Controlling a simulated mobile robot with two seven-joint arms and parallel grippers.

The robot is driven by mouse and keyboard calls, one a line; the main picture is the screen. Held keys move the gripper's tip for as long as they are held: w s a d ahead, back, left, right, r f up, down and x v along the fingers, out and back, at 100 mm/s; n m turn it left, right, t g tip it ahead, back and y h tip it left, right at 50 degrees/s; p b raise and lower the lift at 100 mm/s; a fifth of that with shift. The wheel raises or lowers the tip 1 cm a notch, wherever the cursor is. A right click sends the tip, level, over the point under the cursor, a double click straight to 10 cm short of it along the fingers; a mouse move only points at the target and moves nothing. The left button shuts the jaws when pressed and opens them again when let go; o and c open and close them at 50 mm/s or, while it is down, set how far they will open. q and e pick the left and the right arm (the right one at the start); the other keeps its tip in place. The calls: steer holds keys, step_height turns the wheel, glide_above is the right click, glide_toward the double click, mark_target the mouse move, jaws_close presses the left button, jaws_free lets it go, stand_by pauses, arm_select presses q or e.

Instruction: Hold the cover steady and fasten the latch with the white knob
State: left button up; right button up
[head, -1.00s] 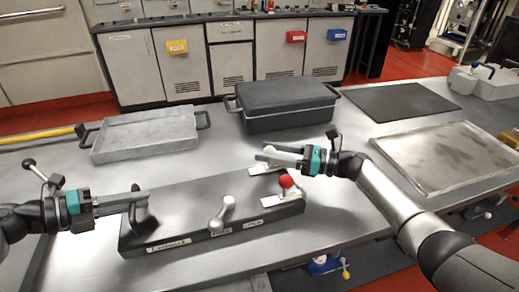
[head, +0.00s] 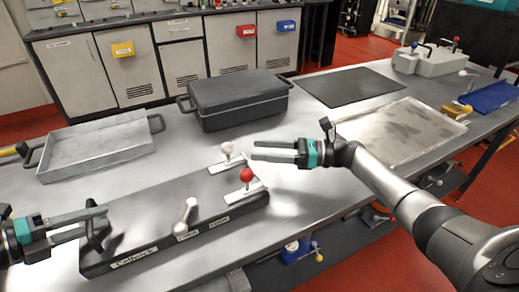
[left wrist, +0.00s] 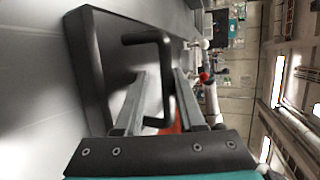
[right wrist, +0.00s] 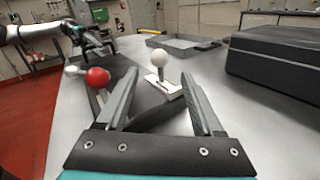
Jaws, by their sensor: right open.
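The long dark cover (head: 150,225), labelled at its front, lies on the steel table. A black loop handle (head: 98,240) stands at its left end. My left gripper (head: 97,222) is at this handle, and the left wrist view shows the handle bar (left wrist: 167,85) between its partly spread fingers. At the right end, a white knob (head: 227,148) stands upright on a pale latch plate (head: 222,166). A red knob (head: 246,175) stands nearer. My right gripper (head: 254,151) is open and empty, just right of the white knob. The right wrist view shows the white knob (right wrist: 159,58) beyond the fingertips.
A silver knobbed lever (head: 186,215) stands on the cover's middle. Behind are a grey open tray (head: 95,150) and a dark lidded case (head: 240,98). A black mat (head: 350,86) and a metal tray (head: 400,130) lie right.

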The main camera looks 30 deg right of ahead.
arm_select(q)
steer(key=shift+o, duration=1.1)
steer(key=shift+r, duration=0.1)
steer(key=shift+r, duration=0.15)
